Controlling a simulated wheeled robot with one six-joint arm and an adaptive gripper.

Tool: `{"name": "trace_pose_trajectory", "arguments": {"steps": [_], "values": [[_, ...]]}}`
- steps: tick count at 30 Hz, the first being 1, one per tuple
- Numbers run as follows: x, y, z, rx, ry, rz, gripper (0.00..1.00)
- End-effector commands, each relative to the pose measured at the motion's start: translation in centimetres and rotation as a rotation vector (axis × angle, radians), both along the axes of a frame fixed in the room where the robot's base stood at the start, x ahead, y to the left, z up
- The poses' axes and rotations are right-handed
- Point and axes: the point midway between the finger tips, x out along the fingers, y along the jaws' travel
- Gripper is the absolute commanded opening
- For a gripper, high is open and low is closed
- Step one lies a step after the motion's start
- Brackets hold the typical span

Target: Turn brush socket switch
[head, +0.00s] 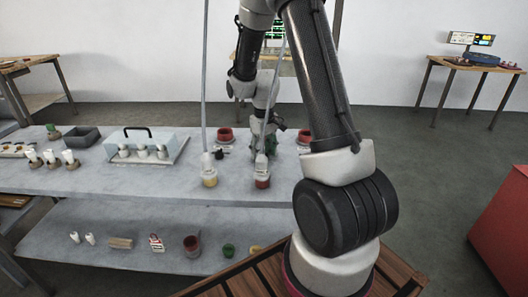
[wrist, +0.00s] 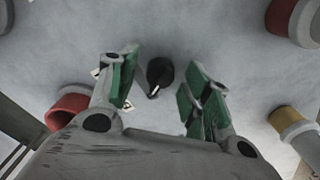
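The brush socket switch (wrist: 160,74) is a small black knob with a white pointer mark, set on a pale grey surface in the wrist view. My gripper (wrist: 160,86) is open, with its two green-padded fingers apart on either side of the knob in the picture. There is nothing between the pads that they visibly touch; the gap in height to the knob is hard to tell. In the head view, my arm reaches down over the grey table (head: 100,179), and its own links largely hide the gripper. I cannot make out the switch clearly there.
A red-ended fitting (wrist: 68,106) lies left of my fingers, and a yellow-ended one (wrist: 287,119) right. Two hanging cables end in a yellow-based holder (head: 209,180) and a red-based holder (head: 262,182). A red pot (head: 225,135) stands behind. A handled rack (head: 140,141) is farther left.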

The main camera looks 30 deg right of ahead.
Motion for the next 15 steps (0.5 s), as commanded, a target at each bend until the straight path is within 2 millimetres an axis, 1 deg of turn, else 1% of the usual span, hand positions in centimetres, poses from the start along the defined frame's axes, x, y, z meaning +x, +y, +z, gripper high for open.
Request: {"name": "trace_pose_trajectory", "arguments": {"steps": [5, 8, 11, 15], "values": [[0.0, 0.0, 0.1, 0.000, 0.000, -0.001, 0.49], [0.1, 0.0, 1.0, 0.000, -0.001, -0.001, 0.49], [0.1, 0.0, 2.8, 0.000, -0.004, -0.001, 0.49], [0.1, 0.0, 6.1, 0.000, -0.004, 0.000, 0.49]]}}
